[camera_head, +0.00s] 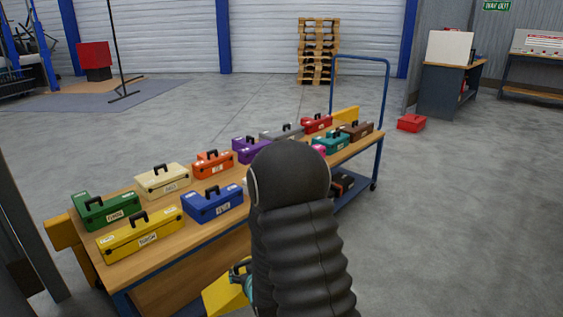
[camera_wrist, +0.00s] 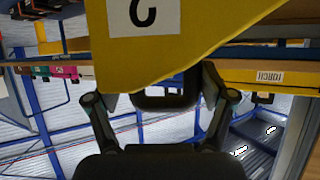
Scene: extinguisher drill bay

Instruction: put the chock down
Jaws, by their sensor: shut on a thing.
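The yellow chock (camera_head: 223,297) shows low in the head view, in front of the near side of the wooden-topped cart (camera_head: 190,242). My gripper (camera_head: 240,270) is at its upper edge, partly hidden by my dark arm. In the wrist view, the chock (camera_wrist: 195,45) fills the top middle and bears a white label with a black letter.
Several coloured toolboxes, such as a yellow one (camera_head: 141,235) and a blue one (camera_head: 213,204), stand on the cart. Yellow pieces show at its left end (camera_head: 62,236) and far end (camera_head: 347,114). A red box (camera_head: 411,122) lies on the floor. The floor at right is clear.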

